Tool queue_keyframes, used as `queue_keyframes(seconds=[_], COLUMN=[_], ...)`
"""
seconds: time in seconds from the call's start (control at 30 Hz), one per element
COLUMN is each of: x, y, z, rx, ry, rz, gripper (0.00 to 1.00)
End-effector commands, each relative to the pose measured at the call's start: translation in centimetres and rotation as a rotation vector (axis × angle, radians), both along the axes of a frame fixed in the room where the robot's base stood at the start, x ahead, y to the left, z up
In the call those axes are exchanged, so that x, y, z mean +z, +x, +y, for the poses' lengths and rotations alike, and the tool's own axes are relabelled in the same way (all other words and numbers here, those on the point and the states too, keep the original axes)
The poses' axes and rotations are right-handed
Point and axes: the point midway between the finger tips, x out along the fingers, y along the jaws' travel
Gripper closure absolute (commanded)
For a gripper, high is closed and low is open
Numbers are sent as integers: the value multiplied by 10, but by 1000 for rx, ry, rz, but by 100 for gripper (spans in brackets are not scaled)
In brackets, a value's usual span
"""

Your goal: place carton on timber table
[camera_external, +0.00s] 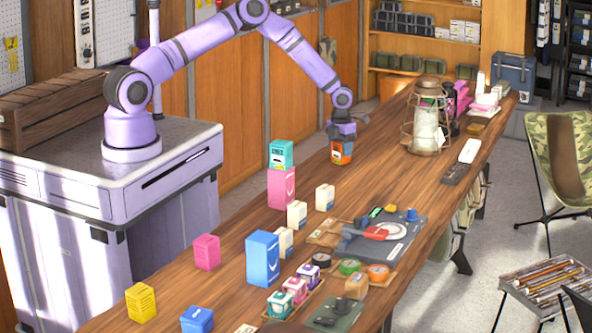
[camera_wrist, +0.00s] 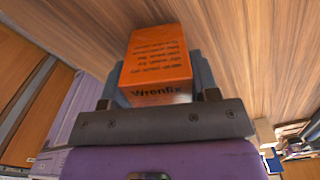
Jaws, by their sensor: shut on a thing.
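An orange carton (camera_wrist: 158,62) with dark print reading "Wrenfix" is held in my gripper (camera_wrist: 158,88), seen close in the wrist view. The dark jaws close on its sides. In the external view my gripper (camera_external: 341,146) points down at the far-left side of the long timber table (camera_external: 400,130), with the orange carton (camera_external: 341,158) below it. The carton is at or just above the tabletop; I cannot tell whether it touches.
A lantern (camera_external: 427,120) stands right of my gripper. Left and nearer are a teal box (camera_external: 281,153) on a pink box (camera_external: 281,187), small cream cartons (camera_external: 325,197) and a blue box (camera_external: 262,258). A tool board (camera_external: 395,240) lies nearer. Bare wood surrounds the carton.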

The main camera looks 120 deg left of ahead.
Motion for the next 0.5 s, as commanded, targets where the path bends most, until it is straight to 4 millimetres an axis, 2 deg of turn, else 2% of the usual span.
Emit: queue_keyframes(seconds=[0.27,0.3,0.4,0.5], x=[-3,-2,-2,-2], y=[0,0,0,0], z=[0,0,0,0], rx=[0,0,0,0], ry=[0,0,0,0], rz=[0,0,0,0], gripper=[72,38,19,19])
